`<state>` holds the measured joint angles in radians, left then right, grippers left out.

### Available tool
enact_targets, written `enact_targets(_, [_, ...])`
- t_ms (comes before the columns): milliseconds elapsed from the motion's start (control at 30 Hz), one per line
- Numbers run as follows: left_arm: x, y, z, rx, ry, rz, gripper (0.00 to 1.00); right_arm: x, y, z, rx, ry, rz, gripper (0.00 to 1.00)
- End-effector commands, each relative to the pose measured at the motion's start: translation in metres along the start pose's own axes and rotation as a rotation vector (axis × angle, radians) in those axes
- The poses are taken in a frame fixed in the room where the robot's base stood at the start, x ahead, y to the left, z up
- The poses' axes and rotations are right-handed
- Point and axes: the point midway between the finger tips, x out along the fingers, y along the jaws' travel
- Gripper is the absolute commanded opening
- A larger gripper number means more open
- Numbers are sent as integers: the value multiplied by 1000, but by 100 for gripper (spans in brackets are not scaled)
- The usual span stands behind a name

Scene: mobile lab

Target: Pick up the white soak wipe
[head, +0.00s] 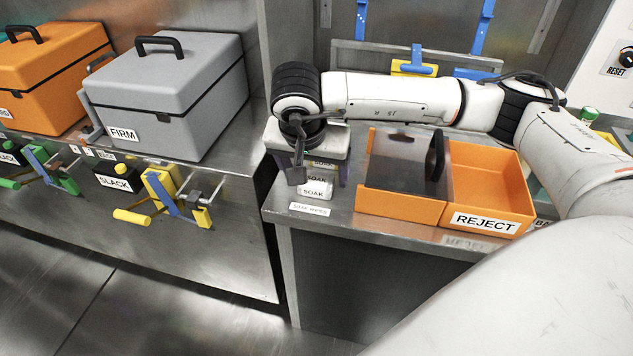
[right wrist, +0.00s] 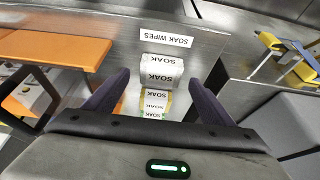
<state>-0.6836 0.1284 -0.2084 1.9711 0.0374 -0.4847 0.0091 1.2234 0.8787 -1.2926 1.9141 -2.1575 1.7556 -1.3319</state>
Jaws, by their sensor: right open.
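Several small white soak wipes (head: 316,189) marked SOAK stand in a row on the steel counter, behind a SOAK WIPES label (head: 310,209). In the right wrist view the front white soak wipe (right wrist: 161,68) lies nearest the label, with others behind it, one with a yellowish edge and one with a green edge. My right gripper (head: 320,180) is open and points down over the row. Its two dark fingers (right wrist: 155,92) are on either side of the wipes, apart from them, with nothing held. My left gripper is not in view.
An orange REJECT bin (head: 487,185) and an orange bin with a dark cover and black handle (head: 400,205) stand right of the wipes. A grey FIRM case (head: 165,95) is on the left bench. The counter's front edge is close to the label.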

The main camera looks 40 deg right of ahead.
Motion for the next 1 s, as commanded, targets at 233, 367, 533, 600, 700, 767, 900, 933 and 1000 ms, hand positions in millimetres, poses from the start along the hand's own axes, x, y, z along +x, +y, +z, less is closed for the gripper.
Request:
enact_targets(233, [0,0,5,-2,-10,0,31,19,0,0,1,0,0,77])
enact_targets(367, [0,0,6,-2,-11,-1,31,19,0,0,1,0,-1,77])
enact_targets(533, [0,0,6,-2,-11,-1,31,19,0,0,1,0,-1,53])
enact_targets(600, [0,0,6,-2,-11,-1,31,18,0,0,0,0,-1,41])
enact_targets(700, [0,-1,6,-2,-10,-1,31,18,0,0,0,0,-2,33])
enact_targets(767, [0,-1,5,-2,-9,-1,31,18,0,0,1,0,-2,33])
enact_targets(900, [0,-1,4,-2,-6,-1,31,17,0,0,1,0,-2,33])
enact_targets(933, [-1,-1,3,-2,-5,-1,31,15,-1,-1,1,0,-3,33])
enact_targets(1000, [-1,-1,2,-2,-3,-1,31,9,-1,-4,2,1,-5,33])
